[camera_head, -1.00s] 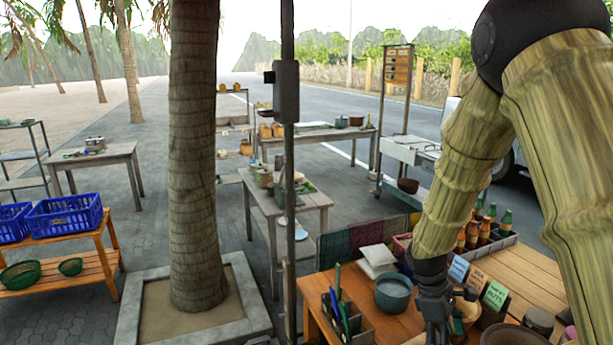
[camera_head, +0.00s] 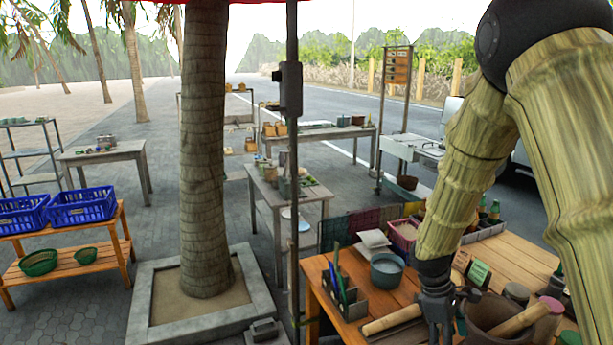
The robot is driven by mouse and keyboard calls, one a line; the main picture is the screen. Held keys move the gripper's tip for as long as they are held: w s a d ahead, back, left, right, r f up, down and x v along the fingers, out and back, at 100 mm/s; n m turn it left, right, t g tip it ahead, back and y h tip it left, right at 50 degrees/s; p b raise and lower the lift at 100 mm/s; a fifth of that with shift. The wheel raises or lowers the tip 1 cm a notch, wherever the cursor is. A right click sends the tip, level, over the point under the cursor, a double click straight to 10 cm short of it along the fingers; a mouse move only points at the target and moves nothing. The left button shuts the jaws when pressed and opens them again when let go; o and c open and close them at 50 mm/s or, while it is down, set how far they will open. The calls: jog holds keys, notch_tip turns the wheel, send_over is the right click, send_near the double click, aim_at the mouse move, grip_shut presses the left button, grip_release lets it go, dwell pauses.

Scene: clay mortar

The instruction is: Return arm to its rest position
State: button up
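My arm (camera_head: 464,170) comes down from the upper right of the head view, with its bamboo-like links bent at a dark joint at the top. My gripper (camera_head: 440,325) hangs pointing down over the front of the wooden table (camera_head: 515,262). Its fingers are small and partly cut off by the lower edge, so their opening is unclear. A brown clay mortar (camera_head: 487,312) stands just right of the gripper, with a pestle (camera_head: 523,318) lying across it. A light wooden roller-like piece (camera_head: 392,319) lies to the gripper's left.
A grey-blue bowl (camera_head: 387,271), a holder with pens (camera_head: 345,297) and small signs (camera_head: 478,272) crowd the table near my gripper. Bottles (camera_head: 492,212) stand behind the arm. A pole (camera_head: 292,180) and a palm trunk (camera_head: 207,150) in a stone planter rise to the left.

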jog(key=s+a+f+m+y+b, duration=0.15)
jog(key=s+f, duration=0.25)
jog(key=f, duration=0.5)
jog(key=s+a+f+m+b, duration=0.1)
jog(key=s+a+f+b, duration=0.2)
jog(key=f, duration=0.5)
jog(key=s+a+f+m+y+b, duration=0.1)
jog(key=s+a+f+m, duration=0.15)
jog(key=s+f, duration=0.45)
jog(key=s+a+f+m+t+b, duration=0.2)
jog(key=s+f+m+b, duration=0.3)
jog(key=s+f, duration=1.3)
jog(key=shift+a+m+t+y, duration=0.4)
jog(key=shift+a+m+y, duration=0.1)
jog(key=shift+a, duration=0.1)
